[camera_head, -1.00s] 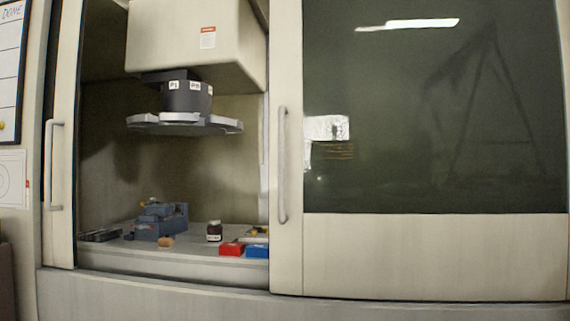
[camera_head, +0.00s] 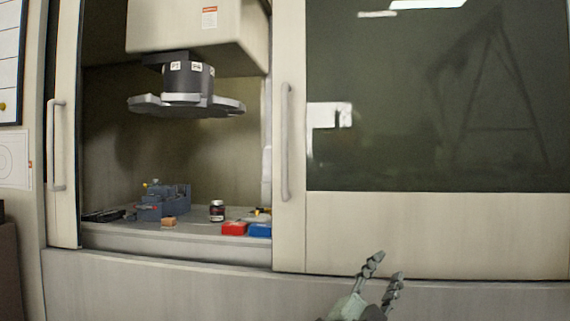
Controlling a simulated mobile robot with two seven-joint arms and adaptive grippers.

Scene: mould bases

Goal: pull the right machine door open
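The right machine door (camera_head: 430,235) is a pale panel with a large dark window (camera_head: 420,110), filling the right half of the head view. Its vertical bar handle (camera_head: 286,142) is near its left edge, beside the machine's opening.
The left door (camera_head: 64,215) with its own handle (camera_head: 57,145) stands at the opening's left side. Inside are a dark spindle head (camera_head: 187,80), a grey-blue vise (camera_head: 163,203), a small jar (camera_head: 217,211), a red bin (camera_head: 234,229) and a blue bin (camera_head: 259,230).

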